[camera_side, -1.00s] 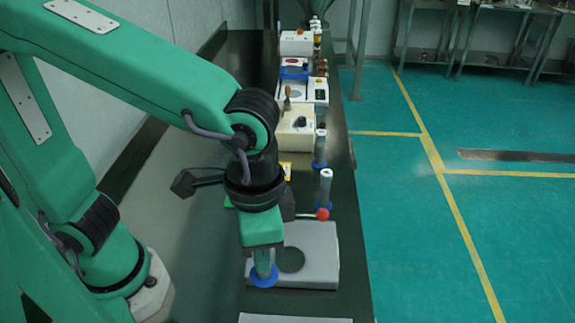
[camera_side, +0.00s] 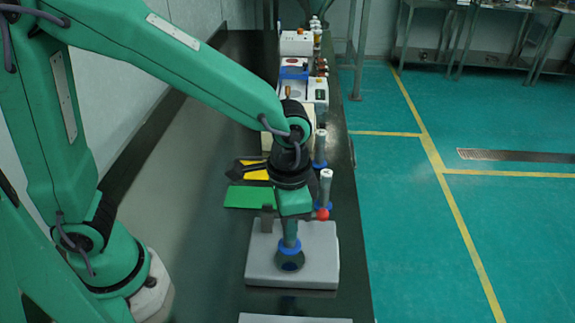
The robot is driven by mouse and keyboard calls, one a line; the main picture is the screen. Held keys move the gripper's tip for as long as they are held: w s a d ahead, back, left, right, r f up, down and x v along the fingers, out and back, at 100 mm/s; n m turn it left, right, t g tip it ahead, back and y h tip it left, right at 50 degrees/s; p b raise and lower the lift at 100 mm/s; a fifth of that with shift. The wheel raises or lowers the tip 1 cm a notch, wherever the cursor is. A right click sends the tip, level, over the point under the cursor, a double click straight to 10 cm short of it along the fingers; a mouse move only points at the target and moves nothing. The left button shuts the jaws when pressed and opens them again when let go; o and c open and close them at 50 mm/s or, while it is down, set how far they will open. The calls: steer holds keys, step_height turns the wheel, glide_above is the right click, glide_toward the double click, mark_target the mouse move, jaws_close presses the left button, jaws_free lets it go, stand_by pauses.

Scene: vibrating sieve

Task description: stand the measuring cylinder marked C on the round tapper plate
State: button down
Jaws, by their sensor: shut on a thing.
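My gripper (camera_side: 288,217) points down over the grey tapper box (camera_side: 262,264) and is shut on a clear measuring cylinder (camera_side: 290,233) with a blue base. The cylinder looks upright, above the dark round tapper plate (camera_side: 289,262), where a bluish reflection shows. I cannot tell for sure how large the gap between base and plate is. Two similar cylinders with blue bases stand to the right, a nearer one (camera_side: 325,186) and a farther one (camera_side: 320,147). No letter is legible on any of the cylinders, and the gripper hides the top of the held one.
A red knob (camera_side: 322,214) stands up at the box's far right, close to the nearer standing cylinder. A green mat (camera_side: 249,197) and a yellow piece (camera_side: 255,174) lie behind. Instruments (camera_side: 297,43) line the bench farther back. The bench's right edge is close.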

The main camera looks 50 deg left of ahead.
steer(key=shift+w+a+f, duration=0.1)
steer(key=shift+w, duration=0.1)
steer(key=shift+f, duration=2)
steer(key=shift+f, duration=0.15)
steer(key=c, duration=1.2)
jaws_free()
step_height(320, 180, up, 12)
steer(key=shift+r, duration=0.15)
